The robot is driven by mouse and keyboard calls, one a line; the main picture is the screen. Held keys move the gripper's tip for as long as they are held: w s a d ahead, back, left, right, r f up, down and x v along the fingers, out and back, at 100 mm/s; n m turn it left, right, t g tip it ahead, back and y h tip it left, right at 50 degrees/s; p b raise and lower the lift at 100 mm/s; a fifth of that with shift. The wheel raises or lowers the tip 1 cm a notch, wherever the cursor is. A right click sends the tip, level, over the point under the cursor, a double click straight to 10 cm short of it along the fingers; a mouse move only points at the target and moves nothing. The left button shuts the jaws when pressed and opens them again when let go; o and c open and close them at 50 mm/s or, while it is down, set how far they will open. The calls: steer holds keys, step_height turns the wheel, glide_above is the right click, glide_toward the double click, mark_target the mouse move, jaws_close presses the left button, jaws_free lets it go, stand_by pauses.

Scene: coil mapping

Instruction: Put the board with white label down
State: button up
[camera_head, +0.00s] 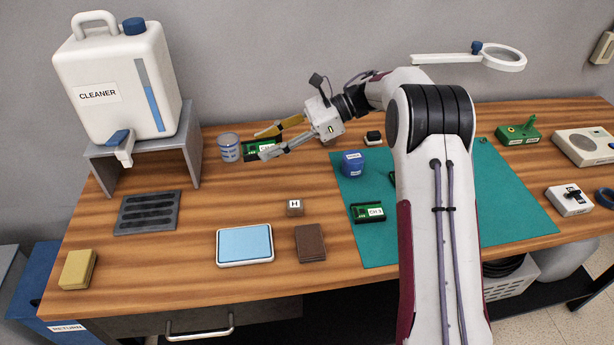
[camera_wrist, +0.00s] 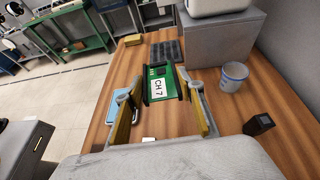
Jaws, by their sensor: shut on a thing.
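The green board with the white label (camera_wrist: 159,87), reading "CH 7", sits between my gripper's two yellow-backed fingers (camera_wrist: 166,88) in the wrist view. My gripper is shut on it. In the head view, my gripper (camera_head: 265,143) reaches left over the back of the wooden table, and the board (camera_head: 250,154) shows partly behind its fingers. I cannot tell whether the board touches the table or hangs above it. A second green board (camera_head: 368,213) with a white label lies at the left of the teal mat (camera_head: 500,205).
A grey-white cup (camera_head: 229,147) stands just left of my gripper. The cleaner jug (camera_head: 118,85) sits on a grey stand (camera_head: 190,150). A slotted dark tray (camera_head: 147,212), a blue pad (camera_head: 245,244), a brown block (camera_head: 310,243) and an "H" block (camera_head: 295,208) lie in front. Bare wood lies between.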

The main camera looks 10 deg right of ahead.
steer(key=w+d+m+t+h, duration=0.1)
steer(key=w+d+m+t, duration=0.2)
steer(key=d+m+t, duration=0.35)
steer(key=m+t+h, duration=0.3)
steer(key=m+t, duration=0.1)
glide_above(315, 180)
step_height(315, 180, down, 6)
steer(key=shift+r+n, duration=0.1)
steer(key=shift+n, duration=0.15)
steer(key=shift+f, duration=3.1)
steer(key=shift+f, duration=0.1)
steer(key=shift+f, duration=1.8)
steer(key=shift+f, duration=0.15)
